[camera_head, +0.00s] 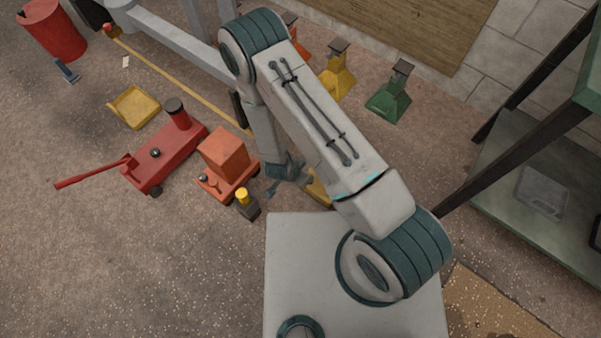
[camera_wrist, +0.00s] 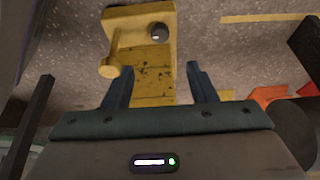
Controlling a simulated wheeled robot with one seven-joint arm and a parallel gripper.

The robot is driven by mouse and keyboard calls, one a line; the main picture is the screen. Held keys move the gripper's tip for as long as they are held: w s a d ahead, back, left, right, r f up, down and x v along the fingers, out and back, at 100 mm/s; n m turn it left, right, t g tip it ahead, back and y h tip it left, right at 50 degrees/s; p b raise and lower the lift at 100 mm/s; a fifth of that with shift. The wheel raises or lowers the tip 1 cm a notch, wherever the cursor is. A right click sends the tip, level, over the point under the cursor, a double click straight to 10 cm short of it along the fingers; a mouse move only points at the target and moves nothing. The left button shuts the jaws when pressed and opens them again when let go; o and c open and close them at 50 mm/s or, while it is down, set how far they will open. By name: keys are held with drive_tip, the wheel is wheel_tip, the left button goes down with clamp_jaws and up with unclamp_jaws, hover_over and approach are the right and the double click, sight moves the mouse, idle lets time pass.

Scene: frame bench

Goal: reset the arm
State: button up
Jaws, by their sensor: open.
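My gripper (camera_wrist: 158,88) is open in the wrist view, its two dark fingers apart with nothing held between them. A yellow metal fixture (camera_wrist: 142,35) with a round knob lies beyond and between the fingertips; I cannot tell the gap to it. In the head view my arm is bent, reaching up and then down towards the floor. The gripper (camera_head: 272,190) shows small and partly hidden beside the arm, near an orange block on a base (camera_head: 224,152).
A red floor jack (camera_head: 165,155) with a long handle lies left of the orange block. Yellow (camera_head: 337,82) and green (camera_head: 390,98) stands are by the wall. A green-edged shelf (camera_head: 540,190) is at right. A red bin (camera_head: 52,28) is at top left. Floor at lower left is clear.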

idle(0.4)
drive_tip(key=w+r+n+y+p, duration=0.2)
drive_tip(key=w+r+p, duration=0.35)
drive_tip(key=r, duration=1.55)
drive_tip(key=w+r+n+y+p, duration=0.25)
drive_tip(key=r+p, duration=0.65)
drive_tip(key=r, duration=1.1)
drive_tip(key=s+d+r+n+p, duration=0.1)
drive_tip(key=s+d+r+p, duration=0.3)
drive_tip(key=r, duration=0.7)
drive_tip(key=s+d+r+n+h+p, duration=0.1)
drive_tip(key=s+d+r+p, duration=0.4)
drive_tip(key=r, duration=0.7)
drive_tip(key=s+d+r+n+p, duration=0.1)
drive_tip(key=s+d+r+p, duration=0.4)
drive_tip(key=r, duration=0.6)
drive_tip(key=shift+s+d+r+g+h, duration=0.2)
drive_tip(key=shift+s+d+g+h, duration=0.25)
drive_tip(key=shift+s, duration=0.55)
